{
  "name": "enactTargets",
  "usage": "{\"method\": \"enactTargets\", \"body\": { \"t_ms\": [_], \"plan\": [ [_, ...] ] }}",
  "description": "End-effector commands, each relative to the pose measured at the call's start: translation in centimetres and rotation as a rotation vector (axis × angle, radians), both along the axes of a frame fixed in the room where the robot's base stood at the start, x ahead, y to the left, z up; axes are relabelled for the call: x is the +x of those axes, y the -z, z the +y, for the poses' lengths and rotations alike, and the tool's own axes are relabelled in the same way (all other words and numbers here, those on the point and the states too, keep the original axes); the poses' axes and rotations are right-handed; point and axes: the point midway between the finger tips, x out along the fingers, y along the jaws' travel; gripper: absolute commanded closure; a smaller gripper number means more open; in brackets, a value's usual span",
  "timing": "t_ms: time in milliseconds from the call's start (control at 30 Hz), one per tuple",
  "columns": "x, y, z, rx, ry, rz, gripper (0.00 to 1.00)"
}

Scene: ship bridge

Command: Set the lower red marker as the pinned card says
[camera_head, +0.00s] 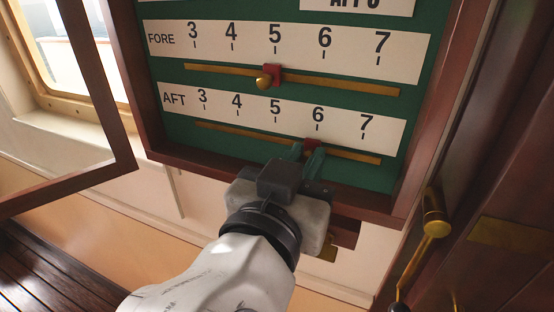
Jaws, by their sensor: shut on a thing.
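The lower red marker (312,145) sits on the brass rail (240,133) of the AFT scale (280,107), just below and slightly left of the 6. My gripper (306,159) reaches up to it from below. Its green fingers are shut on the marker and hide most of it, including any knob. The upper red marker (272,74) with a brass knob sits on the FORE scale (290,47) by the 5. At the top, the pinned card (355,6) is cut off by the picture edge; only part of a line, seemingly beginning "AFT", shows, and its figure cannot be read surely.
The green board (180,75) sits in a dark wooden case with a raised frame (130,75). An open framed door (125,155) stands at left before a window. A brass lever (434,225) is at right. Wall space below the case is mostly clear.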

Motion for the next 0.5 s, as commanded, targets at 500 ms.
{"method": "enactTargets", "body": {
  "t_ms": [500],
  "plan": [
    [-0.09,-0.02,-0.20,-0.001,-0.001,0.000,0.63]
  ]
}}
